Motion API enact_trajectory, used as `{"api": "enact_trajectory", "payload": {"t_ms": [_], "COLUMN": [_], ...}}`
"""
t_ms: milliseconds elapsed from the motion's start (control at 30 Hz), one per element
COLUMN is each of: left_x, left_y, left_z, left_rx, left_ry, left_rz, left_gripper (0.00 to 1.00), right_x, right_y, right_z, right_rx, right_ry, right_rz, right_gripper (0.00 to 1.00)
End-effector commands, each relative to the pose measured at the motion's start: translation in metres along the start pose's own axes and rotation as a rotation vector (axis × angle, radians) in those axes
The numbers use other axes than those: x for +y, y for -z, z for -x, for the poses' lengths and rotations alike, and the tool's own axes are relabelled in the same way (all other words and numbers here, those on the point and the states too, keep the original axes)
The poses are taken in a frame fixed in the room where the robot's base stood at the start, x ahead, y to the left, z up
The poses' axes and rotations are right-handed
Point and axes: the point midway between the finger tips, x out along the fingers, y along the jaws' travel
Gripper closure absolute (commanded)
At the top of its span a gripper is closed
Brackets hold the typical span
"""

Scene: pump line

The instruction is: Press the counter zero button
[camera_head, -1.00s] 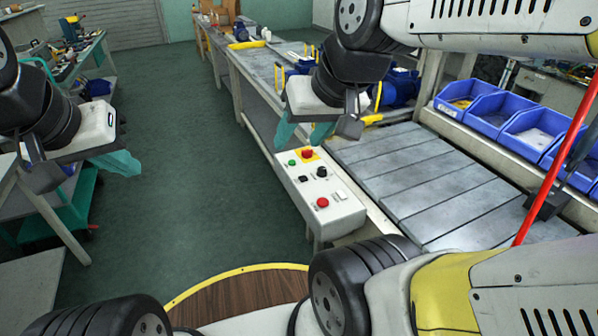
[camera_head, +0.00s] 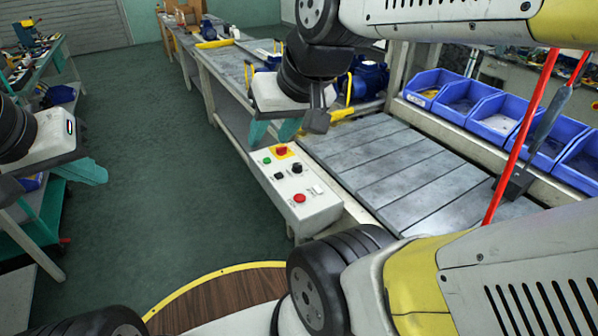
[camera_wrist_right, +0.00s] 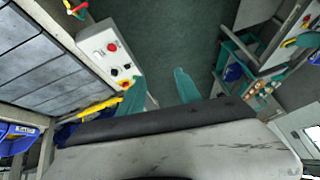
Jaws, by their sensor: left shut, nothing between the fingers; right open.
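The pale control box (camera_head: 318,212) stands at the near end of the bench. On its top are a green button (camera_head: 267,161), a red button on a yellow plate (camera_head: 281,151), a black knob (camera_head: 297,168), a small black button (camera_head: 279,176), a red button (camera_head: 299,198) and a small white piece (camera_head: 318,189). Their labels are too small to read, so I cannot tell which is counter zero. My right gripper (camera_head: 274,132) is open and empty, just beyond the box's far end. The right wrist view shows the box (camera_wrist_right: 97,39) left of its fingers. My left gripper (camera_head: 90,172) is shut and empty, far left.
A slatted grey work surface (camera_head: 400,165) lies right of the box. Blue bins (camera_head: 465,100) line its far side. A red bar (camera_head: 520,140) hangs at the right. Blue motors (camera_head: 366,82) stand behind my right gripper. Green floor (camera_head: 160,160) is clear left of the box.

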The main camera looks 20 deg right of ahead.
Motion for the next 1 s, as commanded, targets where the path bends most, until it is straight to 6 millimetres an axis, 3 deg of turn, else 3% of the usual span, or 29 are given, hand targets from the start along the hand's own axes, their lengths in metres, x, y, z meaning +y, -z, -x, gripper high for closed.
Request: {"api": "enact_trajectory", "payload": {"t_ms": [33,200,1000], "left_x": [0.0,0.0,0.0], "left_y": [0.0,0.0,0.0], "left_z": [0.0,0.0,0.0], "left_rx": [0.0,0.0,0.0], "left_ry": [0.0,0.0,0.0], "left_rz": [0.0,0.0,0.0], "left_gripper": [1.0,1.0,1.0], "right_x": [0.0,0.0,0.0], "right_y": [0.0,0.0,0.0], "right_z": [0.0,0.0,0.0], "right_rx": [0.0,0.0,0.0], "right_ry": [0.0,0.0,0.0], "right_rz": [0.0,0.0,0.0], "right_gripper": [0.71,1.0,1.0]}}
